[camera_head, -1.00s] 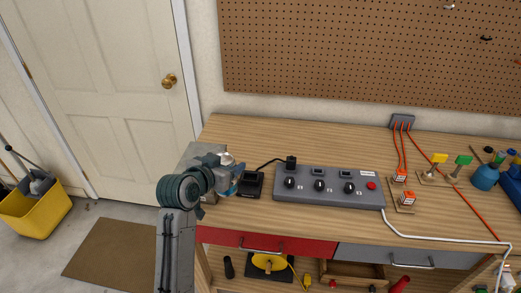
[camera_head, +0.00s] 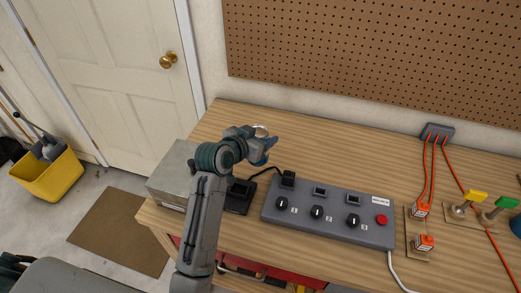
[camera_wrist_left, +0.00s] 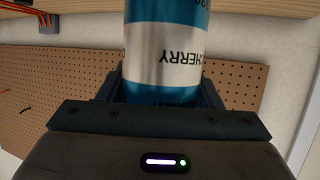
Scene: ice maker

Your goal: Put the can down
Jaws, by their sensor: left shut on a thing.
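The can (camera_wrist_left: 165,45) is blue and silver with the word CHERRY, and shows upside down in the left wrist view. It sits between the fingers of my left gripper (camera_wrist_left: 160,92), which is shut on it. In the head view my left gripper (camera_head: 264,149) is over the back left part of the wooden workbench (camera_head: 330,160). Only the pale top of the can (camera_head: 261,129) shows there. Its lower end is hidden, so I cannot tell whether it touches the bench. My right gripper is not in view.
A grey control panel (camera_head: 335,224) with knobs and a red button lies right of my arm, beside a small black device (camera_head: 238,198). A grey metal box (camera_head: 172,168) stands at the left. Orange cables lie at the right. Bench behind the panel is clear.

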